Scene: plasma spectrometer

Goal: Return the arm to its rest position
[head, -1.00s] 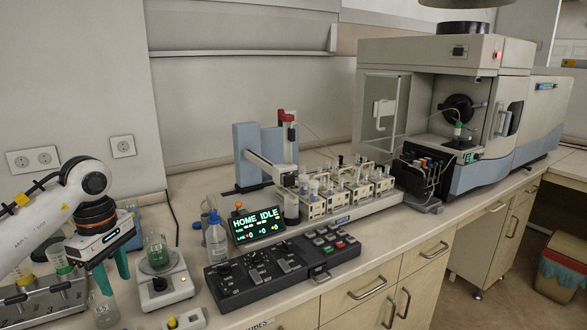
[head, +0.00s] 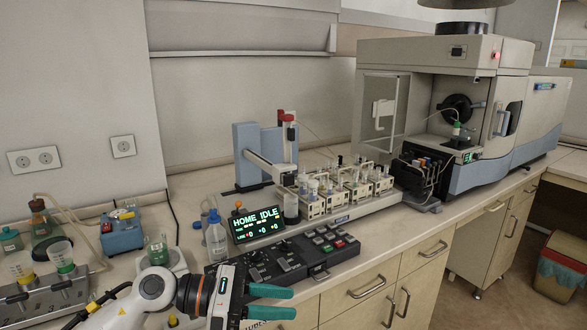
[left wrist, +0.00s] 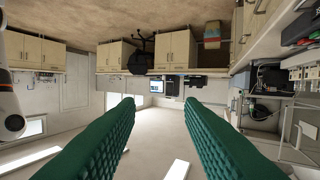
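My left gripper (head: 270,302) has green fingers and shows at the bottom of the head view, in front of the control panel and over the bench's front edge. Its fingers point right and stand apart with nothing between them. In the left wrist view the two fingers (left wrist: 157,130) are also wide apart and empty, with the room's floor and cabinets beyond. My left arm (head: 150,290) comes in from the lower left. My right gripper is not in view.
The control panel (head: 315,257) and the display reading HOME IDLE (head: 257,223) lie just behind the gripper. The spectrometer (head: 440,70) is at the back right.

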